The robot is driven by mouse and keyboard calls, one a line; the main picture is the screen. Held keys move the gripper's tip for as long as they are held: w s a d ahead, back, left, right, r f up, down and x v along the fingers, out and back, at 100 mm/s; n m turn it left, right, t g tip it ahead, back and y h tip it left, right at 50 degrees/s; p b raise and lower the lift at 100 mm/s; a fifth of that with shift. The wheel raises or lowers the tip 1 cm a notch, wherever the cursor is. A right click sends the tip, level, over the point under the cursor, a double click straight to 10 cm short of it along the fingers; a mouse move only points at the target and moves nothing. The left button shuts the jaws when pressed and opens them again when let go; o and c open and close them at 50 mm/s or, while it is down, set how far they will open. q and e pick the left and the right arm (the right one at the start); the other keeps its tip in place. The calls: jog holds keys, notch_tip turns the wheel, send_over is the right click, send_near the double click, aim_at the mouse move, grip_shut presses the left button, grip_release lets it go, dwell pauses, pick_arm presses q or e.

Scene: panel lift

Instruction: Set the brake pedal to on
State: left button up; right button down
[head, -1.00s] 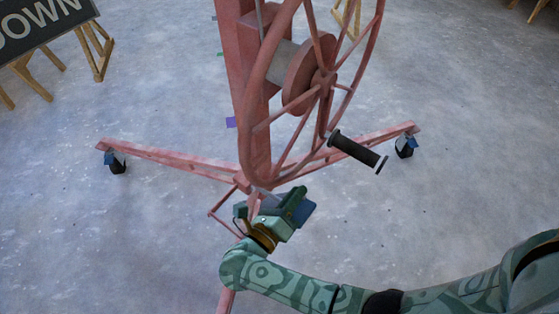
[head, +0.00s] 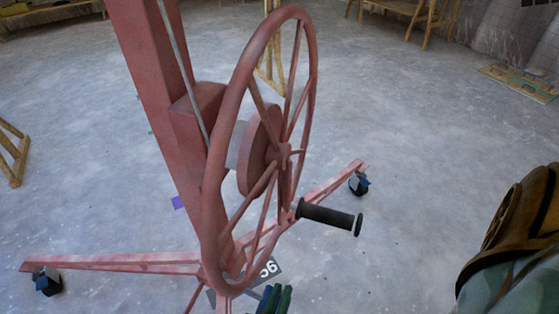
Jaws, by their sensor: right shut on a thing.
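The red panel lift stands in the middle, with its mast (head: 160,110), a large spoked wheel (head: 232,100) and low legs. I cannot tell which part, if any of these, is the brake pedal. My right gripper (head: 274,300) shows only in part at the bottom edge, just right of the lift's base. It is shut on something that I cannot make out. My left gripper is out of view.
The wheel's black handle (head: 328,216) sticks out to the right above my gripper. Wooden stands (head: 14,155) are at the left and back.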

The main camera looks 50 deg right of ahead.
jog(key=shift+s+d+f, duration=0.25)
jog(key=shift+s+f, duration=0.15)
jog(key=shift+f, duration=0.1)
jog(key=c, duration=1.5)
grip_release()
jog(key=shift+f, duration=0.1)
jog(key=shift+w+a, duration=0.1)
jog(key=shift+r, duration=0.2)
